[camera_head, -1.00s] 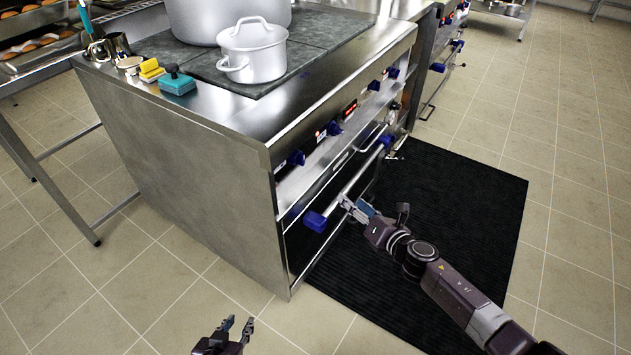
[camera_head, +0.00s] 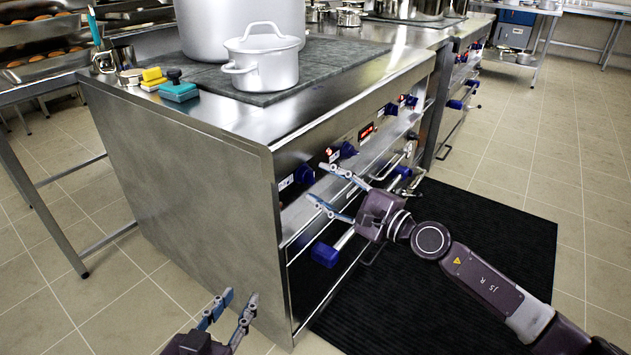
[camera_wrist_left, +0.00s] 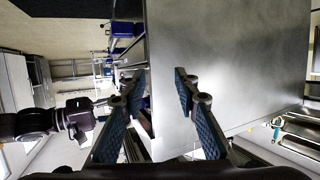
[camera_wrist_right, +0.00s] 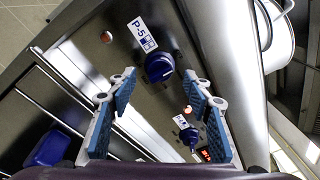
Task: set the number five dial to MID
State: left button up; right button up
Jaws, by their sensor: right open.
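The number five dial is a blue knob (camera_wrist_right: 159,67) beside a white label reading P-5 (camera_wrist_right: 143,36) in the right wrist view. It appears as the nearest blue knob on the panel in the head view (camera_head: 304,175). Its setting cannot be read clearly. My right gripper (camera_head: 322,184) is open and empty, its fingertips in front of the panel near this dial. In the right wrist view the dial lies beyond the gap between the fingertips (camera_wrist_right: 160,80); no contact shows. My left gripper (camera_head: 240,298) is open and empty beside the stove's steel side.
Another blue knob (camera_wrist_right: 190,137) sits by a red display, farther along the panel. Below the panel runs an oven handle with a blue end (camera_head: 325,254). A small lidded pot (camera_head: 262,68) stands on the stove top. A black mat (camera_head: 480,225) covers the floor in front.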

aim_at(313, 179)
pick_arm(q)
jog(key=shift+w+d+r+t, duration=0.1)
jog(key=shift+w+r+t, duration=0.1)
jog(key=shift+r, duration=0.15)
jog(key=shift+w+d+r+t, duration=0.1)
jog(key=shift+r+t, duration=0.1)
jog(key=shift+r, duration=0.15)
pick_arm(e)
jog(key=shift+x, duration=1.55)
jog(key=shift+c, duration=0.4)
